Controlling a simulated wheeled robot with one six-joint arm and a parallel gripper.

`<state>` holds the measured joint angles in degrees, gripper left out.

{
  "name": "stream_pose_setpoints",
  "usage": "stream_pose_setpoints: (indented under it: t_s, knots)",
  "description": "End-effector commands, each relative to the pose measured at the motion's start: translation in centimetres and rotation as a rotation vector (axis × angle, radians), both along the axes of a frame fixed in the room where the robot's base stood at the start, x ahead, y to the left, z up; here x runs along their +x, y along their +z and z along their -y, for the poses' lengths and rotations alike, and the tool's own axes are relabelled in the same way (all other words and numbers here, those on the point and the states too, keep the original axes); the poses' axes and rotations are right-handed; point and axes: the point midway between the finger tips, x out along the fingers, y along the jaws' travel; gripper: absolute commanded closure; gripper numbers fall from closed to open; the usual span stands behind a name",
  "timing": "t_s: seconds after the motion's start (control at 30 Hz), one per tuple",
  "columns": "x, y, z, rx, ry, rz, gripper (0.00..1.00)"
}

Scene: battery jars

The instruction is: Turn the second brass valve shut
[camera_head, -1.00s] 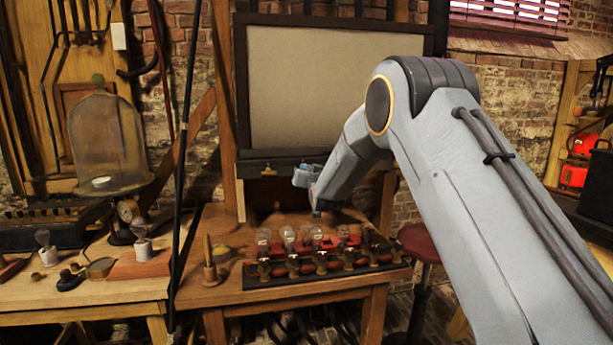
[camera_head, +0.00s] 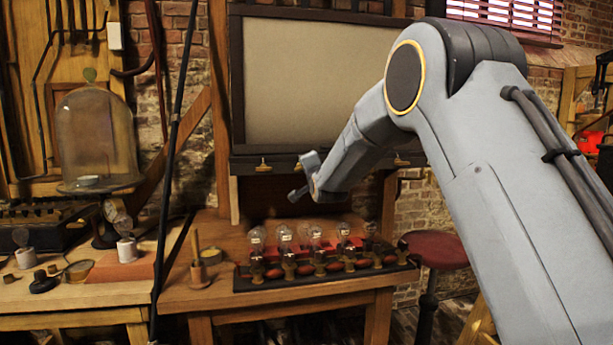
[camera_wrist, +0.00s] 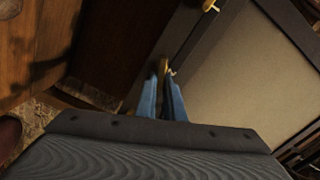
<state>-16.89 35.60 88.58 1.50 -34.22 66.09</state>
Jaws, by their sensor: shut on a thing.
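A row of small brass valves sits on the dark bar under the pale panel in the head view. The left valve (camera_head: 263,166) and the right valve (camera_head: 400,161) show there. My gripper (camera_head: 304,177) is at the bar between them and hides what is behind it. In the wrist view my gripper's blue fingers (camera_wrist: 162,92) are close together, with a brass valve (camera_wrist: 164,67) at their tips. The left valve also shows near the top of the wrist view (camera_wrist: 210,5). The held valve's exact angle is hard to tell.
Below my gripper, a dark rack (camera_head: 325,277) with several glass bulbs and brass fittings stands on the wooden bench (camera_head: 205,297). A glass dome (camera_head: 95,135) stands at left. A red stool (camera_head: 436,250) is at right.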

Motion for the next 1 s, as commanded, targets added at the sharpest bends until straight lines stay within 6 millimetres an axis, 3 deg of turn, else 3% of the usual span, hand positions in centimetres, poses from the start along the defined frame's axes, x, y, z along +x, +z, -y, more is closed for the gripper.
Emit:
stream_pose_setpoints:
  t_s: [0.5, 1.0]
  knots:
    - [0.04, -0.74, 0.09, 0.33, 0.0, -0.098, 1.0]
    - [-0.01, -0.68, 0.08, 0.396, 0.0, -0.117, 1.0]
